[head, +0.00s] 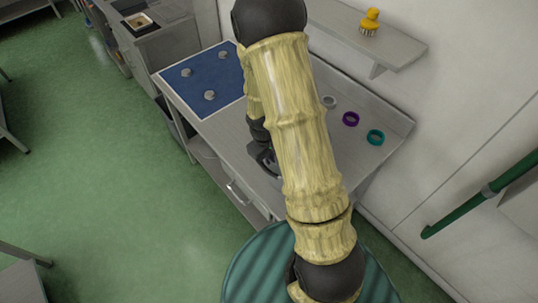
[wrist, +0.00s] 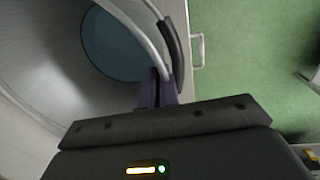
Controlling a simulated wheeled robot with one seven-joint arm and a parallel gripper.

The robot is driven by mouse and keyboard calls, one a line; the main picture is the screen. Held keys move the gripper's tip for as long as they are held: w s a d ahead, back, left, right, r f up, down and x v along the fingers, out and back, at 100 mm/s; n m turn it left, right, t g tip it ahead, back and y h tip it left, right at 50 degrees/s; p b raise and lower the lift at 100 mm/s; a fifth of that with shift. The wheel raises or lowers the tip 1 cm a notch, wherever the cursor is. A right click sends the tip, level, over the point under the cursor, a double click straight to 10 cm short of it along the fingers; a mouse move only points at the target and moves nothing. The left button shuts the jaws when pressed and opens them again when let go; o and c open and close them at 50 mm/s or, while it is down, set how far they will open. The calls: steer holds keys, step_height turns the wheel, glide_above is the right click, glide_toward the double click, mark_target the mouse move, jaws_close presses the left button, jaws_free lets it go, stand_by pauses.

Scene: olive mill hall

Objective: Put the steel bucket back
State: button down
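The steel bucket (wrist: 55,65) fills the left of the wrist view. I look into its round grey inside, with a bluish round bottom (wrist: 115,45). Its curved wire handle with a dark grip (wrist: 172,45) runs down to my gripper's fingertips. My gripper (wrist: 157,90) has its dark purple fingers close together at the handle and looks shut on it. In the head view my gripper (head: 264,158) is by the front edge of the steel counter (head: 225,127). My arm hides the bucket there. I cannot tell whether it touches the counter.
A blue mat (head: 222,84) with several small metal knobs lies on the counter's left. Grey, purple (head: 351,119) and teal (head: 375,137) rings lie at its right. A yellow brush (head: 370,21) stands on the wall shelf (head: 405,52). Green floor (head: 120,190) is open to the left.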

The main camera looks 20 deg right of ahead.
steer(key=c, duration=1.7)
jaws_free()
steer(key=shift+r, duration=0.1)
steer(key=r, duration=0.4)
steer(key=a+r+b, duration=0.1)
steer(key=r, duration=0.3)
steer(key=r+b, duration=0.1)
steer(key=r, duration=0.2)
steer(key=shift+s+a+r, duration=0.15)
steer(key=shift+s+r, duration=0.15)
steer(key=shift+r, duration=0.1)
steer(key=s+r+m, duration=0.1)
steer(key=s, duration=0.2)
steer(key=s+a+r+m+t+y, duration=0.1)
steer(key=s, duration=0.1)
steer(key=s+a+r+m+t, duration=0.1)
steer(key=s+m, duration=0.1)
steer(key=s, duration=0.1)
steer(key=shift+s+a, duration=0.1)
steer(key=shift+s, duration=0.25)
